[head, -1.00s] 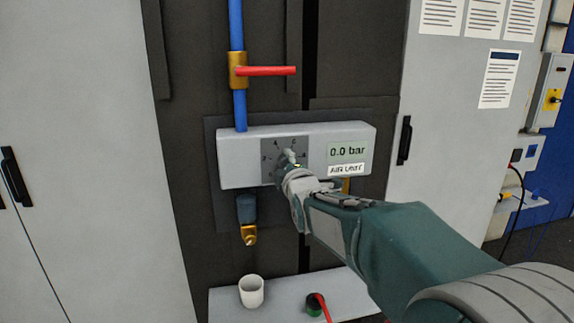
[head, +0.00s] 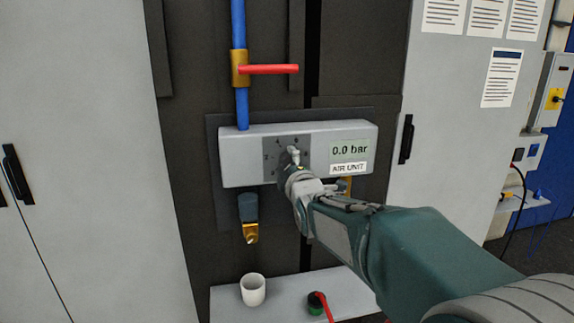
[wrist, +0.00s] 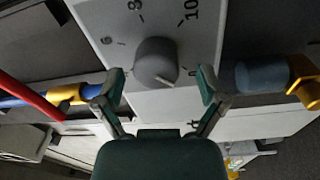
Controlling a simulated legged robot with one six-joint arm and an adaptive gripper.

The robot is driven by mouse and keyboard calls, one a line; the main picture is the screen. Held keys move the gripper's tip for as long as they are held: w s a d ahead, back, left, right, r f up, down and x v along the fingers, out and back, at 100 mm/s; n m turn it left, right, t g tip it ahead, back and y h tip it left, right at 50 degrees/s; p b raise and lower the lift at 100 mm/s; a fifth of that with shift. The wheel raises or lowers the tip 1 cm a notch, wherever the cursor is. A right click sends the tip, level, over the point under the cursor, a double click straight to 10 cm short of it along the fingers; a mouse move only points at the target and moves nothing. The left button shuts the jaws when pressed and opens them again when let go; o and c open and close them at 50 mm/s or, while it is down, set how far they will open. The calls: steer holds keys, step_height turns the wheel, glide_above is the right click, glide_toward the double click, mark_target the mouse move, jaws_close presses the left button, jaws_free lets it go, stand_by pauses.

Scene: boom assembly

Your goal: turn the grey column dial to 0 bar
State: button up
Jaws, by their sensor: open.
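The grey dial (wrist: 156,60) is a round knob on the light panel of the air unit (head: 237,162). In the wrist view a pale pointer mark on its rim points down and right; the numbers 6, 8 and 10 show around it. The unit's display (head: 348,150) reads 0.0 bar. My gripper (wrist: 160,74) is open, with one finger on each side of the dial and gaps visible between fingers and knob. In the head view my gripper (head: 293,162) is in front of the dial and partly hides it.
A blue pipe (head: 238,20) with a red-handled valve (head: 268,69) rises above the unit. A brass-tipped outlet (head: 250,232) hangs below it. A white cup (head: 253,290) and a green and red part (head: 316,302) are on the shelf (head: 230,305).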

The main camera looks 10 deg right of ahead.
steer(key=s, duration=1)
steer(key=shift+s+f, duration=0.25)
steer(key=shift+s, duration=0.05)
